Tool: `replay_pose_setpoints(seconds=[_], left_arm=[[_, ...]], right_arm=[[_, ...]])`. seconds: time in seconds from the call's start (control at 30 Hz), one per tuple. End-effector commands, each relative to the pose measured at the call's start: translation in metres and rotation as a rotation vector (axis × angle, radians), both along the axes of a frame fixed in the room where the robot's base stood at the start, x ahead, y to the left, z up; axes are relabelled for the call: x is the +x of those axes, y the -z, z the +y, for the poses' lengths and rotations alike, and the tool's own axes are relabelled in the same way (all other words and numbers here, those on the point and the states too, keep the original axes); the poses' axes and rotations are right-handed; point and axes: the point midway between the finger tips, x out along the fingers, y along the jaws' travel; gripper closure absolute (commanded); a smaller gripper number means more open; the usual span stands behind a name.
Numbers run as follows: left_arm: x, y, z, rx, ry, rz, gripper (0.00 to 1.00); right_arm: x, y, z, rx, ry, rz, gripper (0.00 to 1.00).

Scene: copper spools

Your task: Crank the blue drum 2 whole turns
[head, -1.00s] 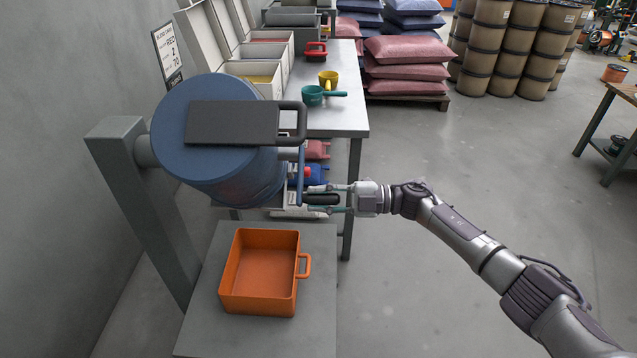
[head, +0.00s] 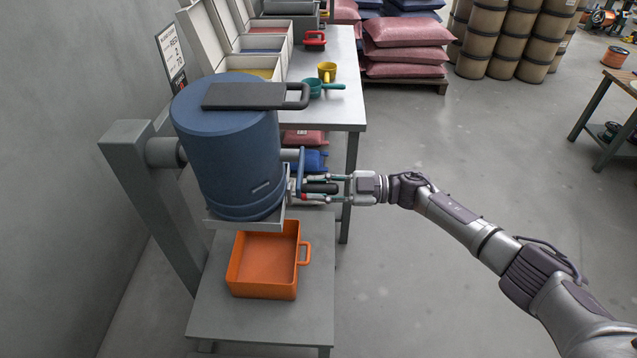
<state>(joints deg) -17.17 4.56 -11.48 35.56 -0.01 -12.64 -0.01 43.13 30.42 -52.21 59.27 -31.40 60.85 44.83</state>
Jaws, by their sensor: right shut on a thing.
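The blue drum (head: 228,160) hangs on a grey post (head: 150,205) at the left and stands about upright. Its dark lid (head: 243,95) with a loop handle is on top. The blue crank arm (head: 301,170) is on the drum's right side and points down to a black grip (head: 321,188). My right gripper (head: 318,187) is shut on the crank's black grip, its fingers above and below it. My left gripper is not in view.
An orange bin (head: 264,262) stands on a grey stand (head: 255,320) below the drum. Behind is a bench (head: 342,110) with a teal scoop (head: 318,87), a yellow cup (head: 327,71) and open boxes.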

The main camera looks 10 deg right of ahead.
Motion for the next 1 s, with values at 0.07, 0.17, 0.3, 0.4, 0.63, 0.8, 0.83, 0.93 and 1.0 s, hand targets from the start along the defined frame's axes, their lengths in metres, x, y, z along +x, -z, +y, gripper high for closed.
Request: replay_pose_setpoints(seconds=[0.07,0.17,0.3,0.4,0.63,0.8,0.83,0.93,1.0], left_arm=[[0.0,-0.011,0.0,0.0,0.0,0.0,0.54],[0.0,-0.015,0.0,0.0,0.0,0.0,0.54],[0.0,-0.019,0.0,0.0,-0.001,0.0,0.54],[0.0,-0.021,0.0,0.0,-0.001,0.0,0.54],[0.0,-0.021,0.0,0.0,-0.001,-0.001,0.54],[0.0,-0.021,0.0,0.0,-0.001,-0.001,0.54],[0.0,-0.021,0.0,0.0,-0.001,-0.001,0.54],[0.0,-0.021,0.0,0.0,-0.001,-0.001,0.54],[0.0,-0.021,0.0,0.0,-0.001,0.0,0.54]], right_arm=[[0.003,-0.015,-0.001,0.016,0.006,0.033,1.0],[0.003,-0.018,-0.001,0.023,0.005,0.078,1.0],[0.003,-0.02,-0.001,0.033,0.006,0.122,1.0],[0.003,-0.02,-0.001,0.035,0.006,0.14,1.0],[0.003,-0.019,-0.001,0.036,0.006,0.155,1.0],[0.003,-0.018,-0.001,0.035,0.007,0.155,1.0],[0.003,-0.018,-0.001,0.034,0.006,0.155,1.0],[0.002,-0.017,-0.001,0.034,0.006,0.157,0.65],[0.002,-0.017,-0.001,0.033,0.006,0.157,0.53]])
